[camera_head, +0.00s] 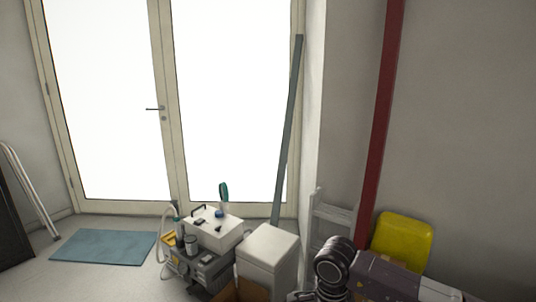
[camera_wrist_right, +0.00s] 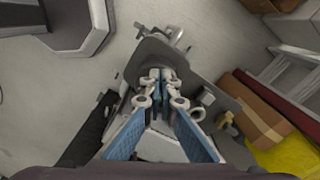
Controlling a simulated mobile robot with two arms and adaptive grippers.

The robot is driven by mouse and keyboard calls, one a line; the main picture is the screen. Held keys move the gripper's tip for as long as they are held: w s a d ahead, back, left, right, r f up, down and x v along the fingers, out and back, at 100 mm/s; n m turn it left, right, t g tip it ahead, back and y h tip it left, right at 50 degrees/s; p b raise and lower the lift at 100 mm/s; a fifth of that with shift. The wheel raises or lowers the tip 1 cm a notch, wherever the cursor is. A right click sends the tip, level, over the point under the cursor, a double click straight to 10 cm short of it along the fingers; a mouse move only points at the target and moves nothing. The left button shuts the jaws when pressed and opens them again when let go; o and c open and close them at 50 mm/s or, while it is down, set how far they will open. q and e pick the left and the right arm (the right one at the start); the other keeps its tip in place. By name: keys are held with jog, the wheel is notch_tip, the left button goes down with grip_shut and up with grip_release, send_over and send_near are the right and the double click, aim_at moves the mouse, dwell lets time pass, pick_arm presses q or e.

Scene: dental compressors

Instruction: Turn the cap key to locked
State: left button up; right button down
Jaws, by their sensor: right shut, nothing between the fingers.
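A cap key is not clearly recognisable in either view, and its position cannot be read. In the head view, a white boxed unit (camera_head: 222,237) on a grey machine (camera_head: 210,270) carries a small blue round part (camera_head: 219,214) and small black fittings on top; any of these could be related to it. My right gripper (camera_wrist_right: 160,76) shows in the right wrist view with its fingers together and nothing visible between them. It points at the floor area over grey equipment, whose parts it partly hides. My left gripper is in neither view.
A white bin-like box (camera_head: 266,255) stands right of the machine. A yellow object (camera_head: 403,240) and a red post (camera_head: 383,110) are at the right. A blue mat (camera_head: 103,247) lies on clear floor at the left. A cardboard box (camera_wrist_right: 258,112) shows in the wrist view.

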jog(key=shift+a, duration=0.2)
jog(key=shift+w, duration=0.1)
notch_tip(320, 180, up, 6)
jog(key=p, duration=0.3)
jog(key=shift+d, duration=0.1)
